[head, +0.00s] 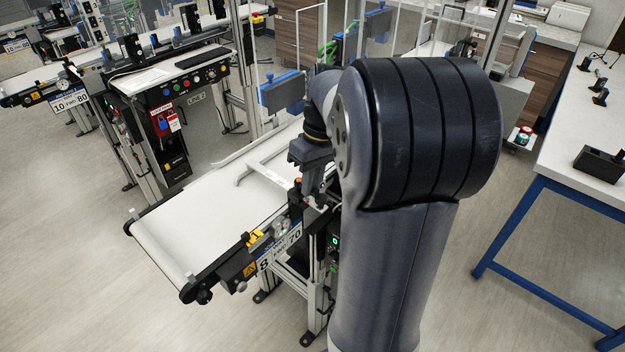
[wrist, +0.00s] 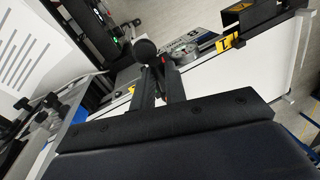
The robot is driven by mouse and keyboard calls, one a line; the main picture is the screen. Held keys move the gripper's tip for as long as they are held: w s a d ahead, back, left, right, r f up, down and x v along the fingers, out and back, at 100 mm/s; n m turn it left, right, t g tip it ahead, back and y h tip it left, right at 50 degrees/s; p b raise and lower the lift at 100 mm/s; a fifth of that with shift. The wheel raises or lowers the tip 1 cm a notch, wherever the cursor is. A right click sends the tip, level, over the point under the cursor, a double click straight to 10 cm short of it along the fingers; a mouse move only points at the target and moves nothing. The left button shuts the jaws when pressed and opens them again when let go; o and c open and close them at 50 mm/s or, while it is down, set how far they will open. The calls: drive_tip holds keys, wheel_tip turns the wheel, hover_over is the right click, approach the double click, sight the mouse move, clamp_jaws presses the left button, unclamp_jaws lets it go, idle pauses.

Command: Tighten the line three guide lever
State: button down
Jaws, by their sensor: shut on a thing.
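My gripper (head: 313,188) is down at the near side rail of the closest conveyor (head: 195,215), by its front edge. In the wrist view, my two dark fingers (wrist: 160,82) are close together, shut on the guide lever. The lever's black ball knob (wrist: 144,48) shows just beyond the fingertips. The rest of the lever is hidden by the fingers, and its angle cannot be made out. In the head view the lever is hidden behind my gripper and arm.
A white guide bar (head: 268,172) lies over the belt. A blue-legged bench (head: 560,195) stands right, with open floor before it.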

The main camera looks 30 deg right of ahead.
drive_tip(key=c, duration=1.4)
unclamp_jaws()
drive_tip(key=shift+c, duration=0.2)
wheel_tip(320, 180, up, 11)
drive_tip(key=d, duration=0.2)
drive_tip(key=shift+w+f, duration=0.15)
drive_tip(key=shift+w, duration=0.05)
